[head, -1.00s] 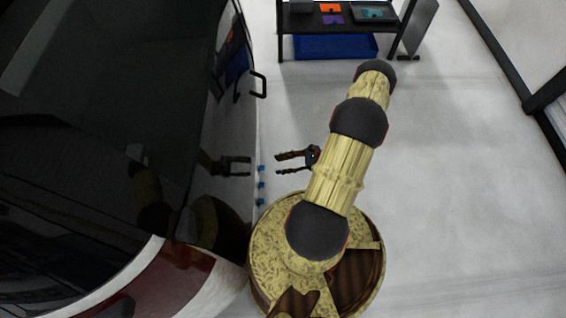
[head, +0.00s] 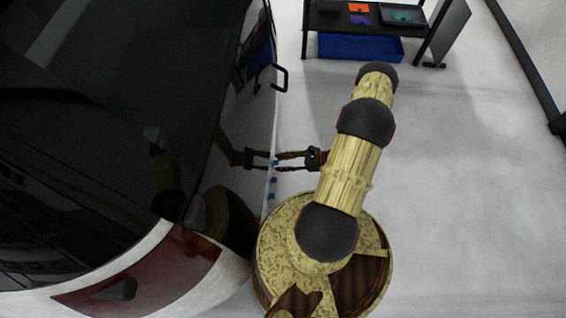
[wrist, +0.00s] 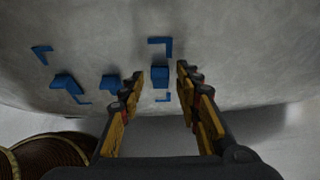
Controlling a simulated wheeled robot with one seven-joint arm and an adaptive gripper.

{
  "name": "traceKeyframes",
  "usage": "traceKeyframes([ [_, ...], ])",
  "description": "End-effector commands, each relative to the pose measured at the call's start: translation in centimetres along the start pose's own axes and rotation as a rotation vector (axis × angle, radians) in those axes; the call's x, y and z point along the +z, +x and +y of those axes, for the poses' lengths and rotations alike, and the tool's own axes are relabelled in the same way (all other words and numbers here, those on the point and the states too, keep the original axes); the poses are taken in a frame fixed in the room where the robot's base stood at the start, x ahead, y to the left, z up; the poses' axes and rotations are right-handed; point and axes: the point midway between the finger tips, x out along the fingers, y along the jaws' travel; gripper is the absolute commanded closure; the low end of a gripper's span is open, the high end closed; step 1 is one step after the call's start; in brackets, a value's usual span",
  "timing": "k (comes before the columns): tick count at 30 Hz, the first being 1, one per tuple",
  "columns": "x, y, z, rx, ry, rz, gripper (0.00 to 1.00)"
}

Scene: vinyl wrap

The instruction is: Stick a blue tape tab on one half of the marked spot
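Blue tape tabs stand out from the pale side panel (wrist: 235,70) of a vehicle. In the wrist view these are a left tab (wrist: 66,83), a middle tab (wrist: 112,81) and a right tab (wrist: 160,76). Blue corner marks lie flat on the panel, one at the upper left (wrist: 42,54) and one above the right tab (wrist: 160,44). Small marks also show below the tabs. My gripper (wrist: 160,73) is open, with one finger on either side of the right tab and gaps visible. In the head view my gripper (head: 277,161) reaches the panel's edge by the tabs (head: 272,181).
A black shelf (head: 335,20) holding coloured items stands at the back, a blue bin (head: 360,47) beneath. Pale floor (head: 470,180) is clear at right.

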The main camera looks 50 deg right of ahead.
Motion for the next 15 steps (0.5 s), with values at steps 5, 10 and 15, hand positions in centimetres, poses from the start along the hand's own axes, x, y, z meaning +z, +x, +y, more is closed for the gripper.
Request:
traceKeyframes([
  [5, 0.0, -0.01, -0.01, 0.0, 0.0, 0.0, 0.79],
  [10, -0.01, -0.02, -0.01, 0.0, 0.0, 0.0, 0.88],
  [15, -0.01, -0.02, -0.01, 0.0, 0.0, 0.0, 0.98],
])
